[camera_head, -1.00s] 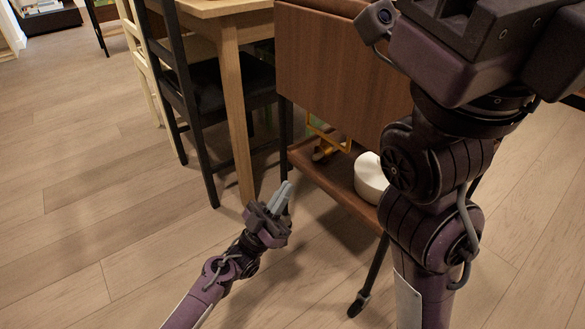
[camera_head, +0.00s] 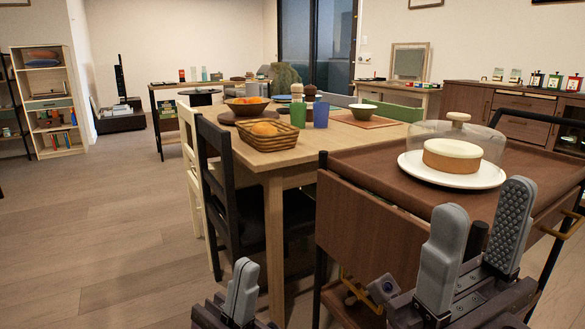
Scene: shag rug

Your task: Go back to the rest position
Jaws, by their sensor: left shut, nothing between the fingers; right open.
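My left gripper (camera_head: 241,290) is at the bottom of the head view, left of centre. Its fingers are together, pointing up, with nothing between them. My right gripper (camera_head: 474,255) is at the lower right, close to the camera. Its two grey padded fingers stand wide apart and hold nothing. It shows in front of the brown trolley (camera_head: 372,182). Most of both arms is below the frame.
A cake (camera_head: 452,156) sits on a white plate (camera_head: 483,178) under a clear dome on the trolley top. A wooden dining table (camera_head: 345,136) with a basket (camera_head: 268,138) and a black chair (camera_head: 219,185) stands behind. Open floor (camera_head: 100,230) lies at left.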

